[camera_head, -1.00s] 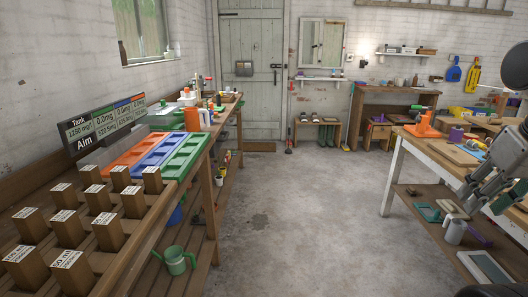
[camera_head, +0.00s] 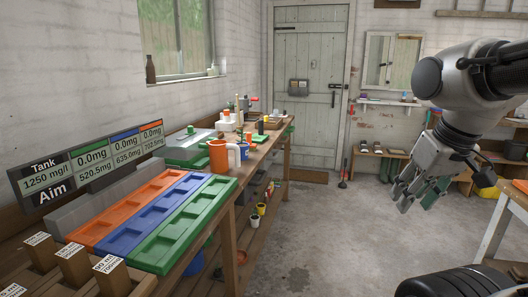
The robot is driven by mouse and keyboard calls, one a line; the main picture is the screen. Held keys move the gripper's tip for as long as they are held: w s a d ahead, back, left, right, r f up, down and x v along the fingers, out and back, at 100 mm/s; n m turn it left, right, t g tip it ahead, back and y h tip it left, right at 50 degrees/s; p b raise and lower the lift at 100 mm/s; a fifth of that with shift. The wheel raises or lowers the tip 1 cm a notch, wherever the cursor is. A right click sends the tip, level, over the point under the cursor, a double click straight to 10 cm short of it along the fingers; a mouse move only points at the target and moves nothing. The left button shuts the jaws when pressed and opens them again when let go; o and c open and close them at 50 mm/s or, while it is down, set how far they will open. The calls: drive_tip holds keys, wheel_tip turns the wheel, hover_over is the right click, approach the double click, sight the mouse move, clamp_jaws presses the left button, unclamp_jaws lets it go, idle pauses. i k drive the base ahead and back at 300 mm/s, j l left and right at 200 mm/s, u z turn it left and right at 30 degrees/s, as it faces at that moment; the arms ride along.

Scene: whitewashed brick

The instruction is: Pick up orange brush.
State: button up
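I cannot make out an orange brush for certain in the head view. My gripper (camera_head: 418,192) hangs in the air at the right, pointing down over the floor. Its fingers look spread apart, with nothing visible between them. It touches neither bench. An orange mug (camera_head: 219,157) stands on the left bench behind the coloured trays, but it is not a brush. Small objects at the bench's far end are too small to tell apart.
The long wooden bench (camera_head: 240,181) runs along the left wall. It carries orange (camera_head: 103,231), blue (camera_head: 128,239) and green trays (camera_head: 160,253), wooden blocks (camera_head: 77,267) and a display board (camera_head: 88,166). Another table's edge (camera_head: 496,228) shows at right.

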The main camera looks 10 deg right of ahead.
sight(253, 147)
drive_tip(key=i+l+u, duration=0.4)
drive_tip(key=u, duration=0.25)
drive_tip(key=i+l+u, duration=0.2)
drive_tip(key=u, duration=0.2)
drive_tip(key=i+l+u, duration=0.1)
drive_tip(key=l, duration=0.25)
drive_tip(key=i+l+u, duration=0.15)
drive_tip(key=l, duration=0.25)
drive_tip(key=i+l+u, duration=0.1)
drive_tip(key=l, duration=0.3)
drive_tip(key=i+l+u, duration=0.15)
drive_tip(key=l, duration=0.3)
drive_tip(key=i+l, duration=0.1)
drive_tip(key=l, duration=0.3)
drive_tip(key=i+l, duration=0.15)
drive_tip(key=l, duration=0.3)
drive_tip(key=i+l, duration=0.1)
drive_tip(key=l, duration=0.3)
drive_tip(key=i+l, duration=0.1)
drive_tip(key=l, duration=0.35)
drive_tip(key=i+l, duration=0.15)
drive_tip(key=l, duration=0.25)
drive_tip(key=u, duration=0.05)
